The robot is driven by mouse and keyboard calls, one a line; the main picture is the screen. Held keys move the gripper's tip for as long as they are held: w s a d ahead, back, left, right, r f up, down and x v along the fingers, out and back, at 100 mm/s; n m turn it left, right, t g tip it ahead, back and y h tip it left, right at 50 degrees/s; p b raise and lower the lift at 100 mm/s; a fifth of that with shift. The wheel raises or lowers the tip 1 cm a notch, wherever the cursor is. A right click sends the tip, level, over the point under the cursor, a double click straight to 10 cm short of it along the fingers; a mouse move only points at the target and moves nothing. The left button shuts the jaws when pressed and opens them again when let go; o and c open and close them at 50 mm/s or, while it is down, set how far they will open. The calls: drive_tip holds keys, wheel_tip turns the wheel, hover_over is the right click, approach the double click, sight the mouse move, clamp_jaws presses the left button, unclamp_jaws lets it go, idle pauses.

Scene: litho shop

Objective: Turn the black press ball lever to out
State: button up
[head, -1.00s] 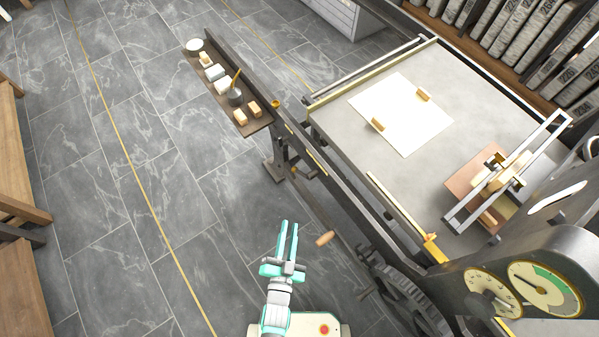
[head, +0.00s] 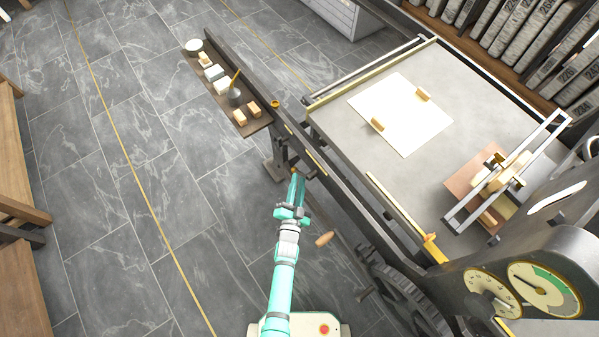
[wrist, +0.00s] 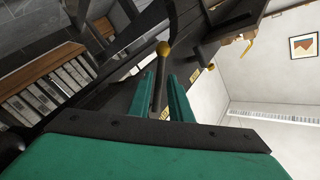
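My gripper (wrist: 160,84) is open, with one teal finger on each side of the rod as seen there. I cannot tell whether either finger touches it. In the head view my gripper (head: 296,176) is at the near side of the press's long dark rail (head: 330,182). The lever is not clearly made out there. A small yellow label plate (wrist: 194,76) shows beside the right finger; its lettering is too small to read.
The press bed (head: 345,125) lies right of the rail, carrying a white sheet (head: 395,110). A shelf (head: 262,124) with small blocks and a cup hangs at the rail's far end. A wooden handle (head: 325,239) and gear wheel (head: 400,292) are near my arm.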

sight(299, 172)
drive_tip(key=shift+w+d, duration=0.2)
drive_tip(key=shift+w, duration=0.95)
drive_tip(key=shift+w+d, duration=0.15)
drive_tip(key=shift+w, duration=0.95)
